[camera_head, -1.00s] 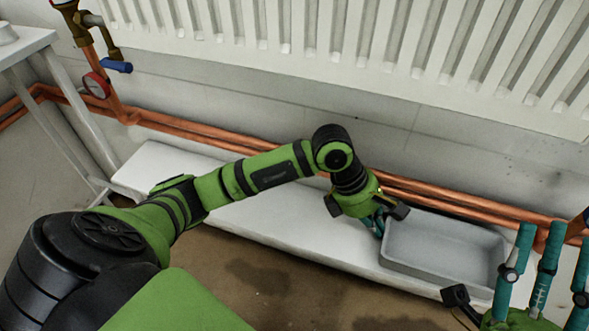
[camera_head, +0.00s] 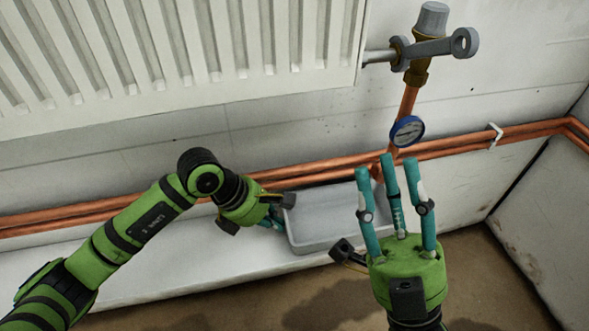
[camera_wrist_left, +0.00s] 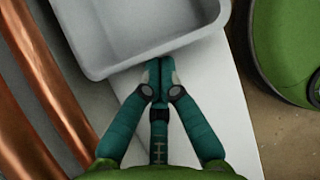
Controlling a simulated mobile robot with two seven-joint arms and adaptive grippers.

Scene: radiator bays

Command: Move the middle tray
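The grey rectangular tray (camera_head: 335,205) sits on the white ledge below the copper pipes, partly behind my right gripper's fingers. It looks empty where I can see inside. In the left wrist view, its rim and inside (camera_wrist_left: 140,30) fill the top. My left gripper (camera_head: 276,213) is at the tray's left end. In the left wrist view its teal fingers (camera_wrist_left: 161,72) come together at the tray's wall and look closed on it. My right gripper (camera_head: 390,170) is in front of the tray's right side, with its fingers spread, pointing up and empty.
Copper pipes (camera_head: 470,142) run along the wall behind the ledge (camera_head: 165,270). A riser with a blue-rimmed gauge (camera_head: 407,131) and a valve holding a grey wrench (camera_head: 440,47) stands behind the right gripper. The radiator (camera_head: 180,50) hangs above. Brown floor (camera_head: 460,270) is open at the right.

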